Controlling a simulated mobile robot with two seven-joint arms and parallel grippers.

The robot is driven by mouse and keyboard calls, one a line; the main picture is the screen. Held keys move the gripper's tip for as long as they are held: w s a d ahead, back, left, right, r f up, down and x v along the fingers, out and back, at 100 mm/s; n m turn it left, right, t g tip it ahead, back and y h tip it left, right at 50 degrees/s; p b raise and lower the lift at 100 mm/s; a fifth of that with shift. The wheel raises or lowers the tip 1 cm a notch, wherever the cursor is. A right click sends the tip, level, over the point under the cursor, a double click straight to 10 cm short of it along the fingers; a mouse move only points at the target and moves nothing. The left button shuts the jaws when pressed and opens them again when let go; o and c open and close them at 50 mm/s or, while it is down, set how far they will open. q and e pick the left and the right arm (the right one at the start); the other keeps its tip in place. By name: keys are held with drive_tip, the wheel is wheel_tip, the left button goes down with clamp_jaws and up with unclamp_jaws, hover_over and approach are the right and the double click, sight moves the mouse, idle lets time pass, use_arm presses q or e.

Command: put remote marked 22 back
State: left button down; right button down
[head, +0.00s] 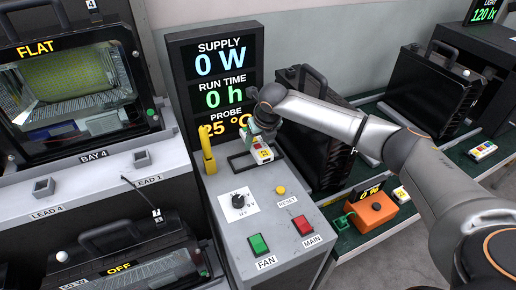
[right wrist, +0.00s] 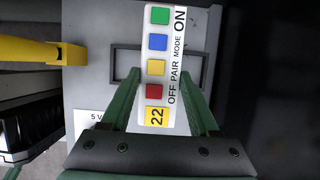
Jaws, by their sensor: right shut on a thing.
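The white remote marked 22 (right wrist: 158,70) has green, blue, yellow and red buttons and a yellow 22 label. My right gripper (right wrist: 160,100) is shut on it, with a green finger at each side. In the head view the remote (head: 262,154) hangs below my right gripper (head: 266,130), at the back of the grey console (head: 222,186). A dark rectangular frame (right wrist: 122,62) on the console top lies behind the remote in the wrist view; the frame (head: 236,162) also shows in the head view. I cannot tell whether the remote touches it. My left gripper is out of view.
A yellow post (head: 208,152) stands left of the frame. The display panel (head: 218,80) rises behind. The console front has a knob (head: 239,201) and buttons. On the right, a green shelf holds black housings (head: 434,90), an orange box (head: 372,211) and another remote (head: 482,151).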

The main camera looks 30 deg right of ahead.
sight(260, 145)
drive_tip(key=shift+f, duration=1.45)
drive_tip(key=shift+f, duration=0.1)
drive_tip(key=shift+f, duration=0.5)
drive_tip(key=shift+c, duration=0.6)
unclamp_jaws()
drive_tip(key=v, duration=1.3)
drive_tip(key=shift+w+r, duration=0.2)
drive_tip(key=shift+w, duration=0.05)
